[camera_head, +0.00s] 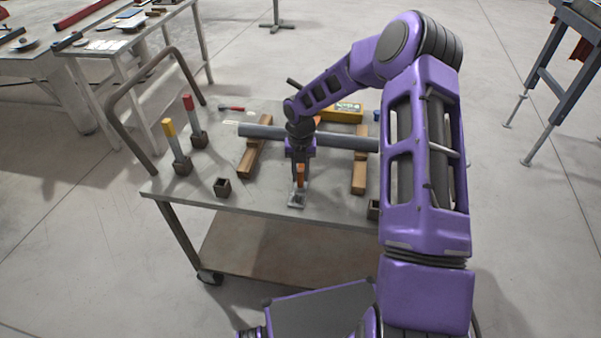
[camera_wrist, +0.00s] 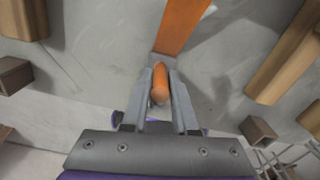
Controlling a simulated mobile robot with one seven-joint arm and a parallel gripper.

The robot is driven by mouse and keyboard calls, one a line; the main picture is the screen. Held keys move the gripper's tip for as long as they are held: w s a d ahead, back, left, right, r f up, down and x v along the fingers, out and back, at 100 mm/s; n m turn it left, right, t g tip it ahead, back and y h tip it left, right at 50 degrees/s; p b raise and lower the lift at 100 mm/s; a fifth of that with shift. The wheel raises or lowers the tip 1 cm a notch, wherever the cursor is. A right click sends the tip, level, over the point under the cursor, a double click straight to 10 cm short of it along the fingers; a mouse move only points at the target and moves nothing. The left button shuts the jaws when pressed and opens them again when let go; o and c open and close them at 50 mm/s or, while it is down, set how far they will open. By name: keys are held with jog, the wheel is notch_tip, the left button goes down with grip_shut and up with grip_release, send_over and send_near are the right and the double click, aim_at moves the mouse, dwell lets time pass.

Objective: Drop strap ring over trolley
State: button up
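The trolley (camera_head: 190,190) is a grey-topped wheeled table with a lower wooden shelf and a bent tube handle at its left. My gripper (camera_head: 299,188) points down over the near middle of its top. In the wrist view my gripper (camera_wrist: 160,90) has its fingers close together on a rounded orange piece (camera_wrist: 160,82), apparently part of the strap. A flat orange strap (camera_wrist: 183,25) runs upward out of that view from near the fingertips; orange also shows in the head view (camera_head: 300,175). I cannot make out a separate ring. My arm hides part of the trolley.
A grey pipe (camera_head: 262,131) lies across two wooden blocks (camera_head: 253,148) (camera_head: 359,172). Red and yellow-topped posts (camera_head: 193,120) (camera_head: 175,148) stand at left. A yellow box (camera_head: 342,113) is behind the pipe.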

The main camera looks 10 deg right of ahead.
jog(key=o, duration=0.4)
jog(key=shift+o, duration=0.2)
notch_tip(320, 180, up, 18)
jog(key=p, duration=0.2)
jog(key=shift+f, duration=0.25)
